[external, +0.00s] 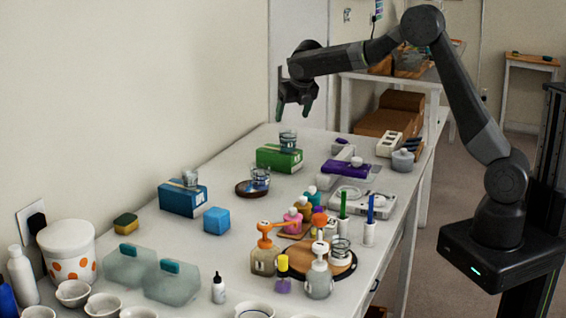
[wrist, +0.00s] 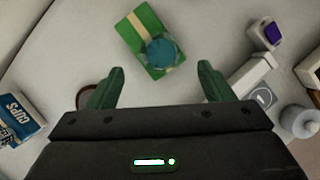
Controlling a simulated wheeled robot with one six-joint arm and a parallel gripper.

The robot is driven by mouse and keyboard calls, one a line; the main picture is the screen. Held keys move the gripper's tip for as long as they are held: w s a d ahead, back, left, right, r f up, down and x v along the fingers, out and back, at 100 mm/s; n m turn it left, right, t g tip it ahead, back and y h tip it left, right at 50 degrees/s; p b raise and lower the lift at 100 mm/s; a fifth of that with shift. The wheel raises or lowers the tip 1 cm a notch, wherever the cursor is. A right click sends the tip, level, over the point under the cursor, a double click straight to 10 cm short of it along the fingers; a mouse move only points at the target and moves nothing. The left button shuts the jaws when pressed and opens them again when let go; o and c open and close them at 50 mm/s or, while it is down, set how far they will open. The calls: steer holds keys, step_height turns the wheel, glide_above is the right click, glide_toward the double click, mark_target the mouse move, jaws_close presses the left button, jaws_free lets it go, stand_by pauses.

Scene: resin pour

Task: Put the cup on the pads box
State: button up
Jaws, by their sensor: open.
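A clear bluish cup (external: 288,138) stands upright on a green box (external: 279,158). In the wrist view the cup (wrist: 162,53) sits near one end of the green box (wrist: 131,38), whose label I cannot read. My gripper (external: 293,114) is open and empty, pointing down above this cup and apart from it. In the wrist view my gripper (wrist: 161,68) has its fingers spread, with the cup ahead between them. A second clear cup (external: 260,177) stands on a dark round coaster (external: 246,191).
A purple-topped device (external: 346,169) and a grey lidded pot (external: 402,160) stand right of the green box. Several bottles crowd a round wooden board (external: 334,262) nearer the camera. A blue block (external: 217,220) stands left. The white table (external: 225,165) is bare behind the blue box.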

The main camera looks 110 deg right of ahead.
steer(key=v, duration=0.2)
steer(key=shift+a+r, duration=0.1)
steer(key=shift+r, duration=0.15)
